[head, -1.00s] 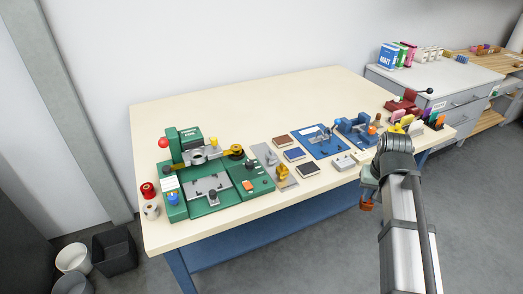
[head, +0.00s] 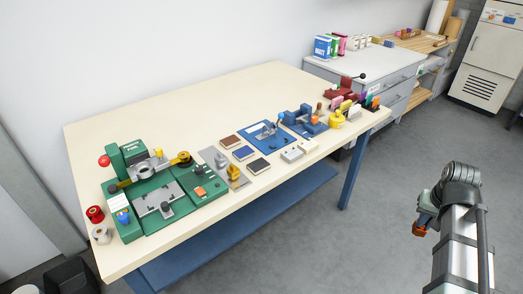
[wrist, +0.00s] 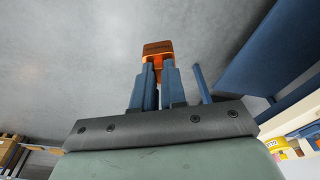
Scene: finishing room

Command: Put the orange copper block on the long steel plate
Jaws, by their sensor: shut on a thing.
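My gripper (head: 425,218) is at the right of the head view, over the floor and apart from the table. In the wrist view its blue fingers (wrist: 156,72) are shut on the orange copper block (wrist: 157,48), which sticks out beyond the fingertips. The block shows small and orange-brown in the head view (head: 419,230). A long grey steel plate (head: 211,155) lies on the table between the green machine and the small sanding blocks. A yellow clamp-like piece (head: 233,172) stands on its near part, and a second yellow-grey piece is behind it.
The cream table (head: 240,95) has free room along its back. A green machine (head: 155,195) stands at left, a blue mat (head: 266,137) and a blue vise (head: 303,121) farther right. A grey drawer cabinet (head: 370,72) stands beyond. Open grey floor lies around my gripper.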

